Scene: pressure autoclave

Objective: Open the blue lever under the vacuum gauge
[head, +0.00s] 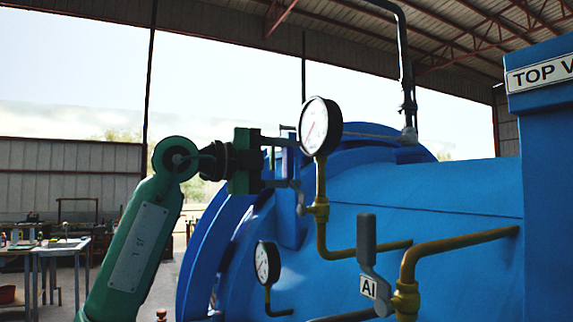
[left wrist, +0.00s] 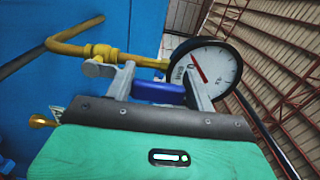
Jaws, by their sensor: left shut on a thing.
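The blue lever (left wrist: 158,93) shows in the left wrist view as a short, dark blue handle between the two grey fingers of my left gripper (head: 288,162). My left gripper is shut on the handle. In the head view the handle is hard to make out against the blue vessel and the fingers. The vacuum gauge (head: 319,127) has a white face and a black rim, just right of the fingers. It also shows in the left wrist view (left wrist: 212,70). A brass valve body (head: 319,209) and yellow pipe sit under the gauge. My right gripper is not in view.
The blue vessel (head: 430,215) fills the right side. A second gauge (head: 266,263) is lower down, and a grey-handled lever (head: 367,237) with an "AI" tag stands at lower right, near yellow pipes. A workbench (head: 45,248) is far left.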

